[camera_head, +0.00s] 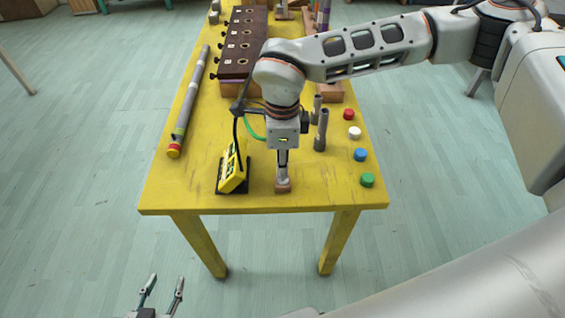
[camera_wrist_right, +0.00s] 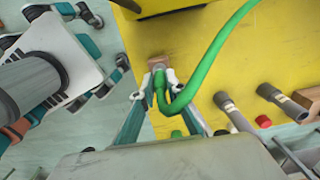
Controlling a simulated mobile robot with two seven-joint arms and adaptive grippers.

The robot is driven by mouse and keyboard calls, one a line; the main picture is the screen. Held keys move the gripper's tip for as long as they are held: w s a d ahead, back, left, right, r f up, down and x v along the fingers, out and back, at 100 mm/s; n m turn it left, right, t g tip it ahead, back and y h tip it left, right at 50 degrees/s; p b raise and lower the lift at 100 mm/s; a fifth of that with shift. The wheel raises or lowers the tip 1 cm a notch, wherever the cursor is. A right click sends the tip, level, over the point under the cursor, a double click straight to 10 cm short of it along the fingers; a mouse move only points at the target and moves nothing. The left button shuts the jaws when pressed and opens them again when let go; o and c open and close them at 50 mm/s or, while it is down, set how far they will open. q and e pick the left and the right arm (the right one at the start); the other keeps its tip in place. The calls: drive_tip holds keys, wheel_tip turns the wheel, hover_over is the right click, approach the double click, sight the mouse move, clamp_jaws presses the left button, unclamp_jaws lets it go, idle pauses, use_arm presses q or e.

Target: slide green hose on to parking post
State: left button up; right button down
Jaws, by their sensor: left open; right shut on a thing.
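The green hose (camera_wrist_right: 208,58) curves down from the top of the right wrist view to my right gripper (camera_wrist_right: 160,80). A short piece of it shows left of my right wrist in the head view (camera_head: 250,128). My right gripper (camera_head: 283,165) points down and is shut on the hose's end. Just below it, a small wooden block (camera_head: 283,188), seemingly the base of the parking post, sits near the table's front edge. The fingers hide the post, so I cannot tell whether hose and post touch. My left gripper (camera_head: 161,296) is open and empty, below and in front of the table.
A yellow meter (camera_head: 232,170) stands left of the block on the yellow table (camera_head: 190,190). Grey tubes (camera_head: 321,130) stand to the right. Red, white, blue and green caps (camera_head: 367,180) line the right edge. A long grey tube (camera_head: 190,100) lies left of a dark wooden box (camera_head: 243,45).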

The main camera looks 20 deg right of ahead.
use_arm(q)
drive_tip(key=shift+s, duration=0.3)
drive_tip(key=shift+s+f, duration=0.15)
use_arm(e)
drive_tip(key=shift+d, duration=0.1)
idle(0.4)
use_arm(q)
drive_tip(key=shift+w+r+p, duration=0.3)
drive_tip(key=shift+w+r, duration=0.2)
drive_tip(key=shift+s, duration=0.35)
use_arm(e)
drive_tip(key=shift+w, duration=0.1)
drive_tip(key=shift+f, duration=0.1)
idle(0.5)
use_arm(q)
drive_tip(key=shift+w+r, duration=0.4)
drive_tip(key=shift+w, duration=0.05)
drive_tip(key=shift+s+f, duration=0.15)
drive_tip(key=shift+s, duration=0.1)
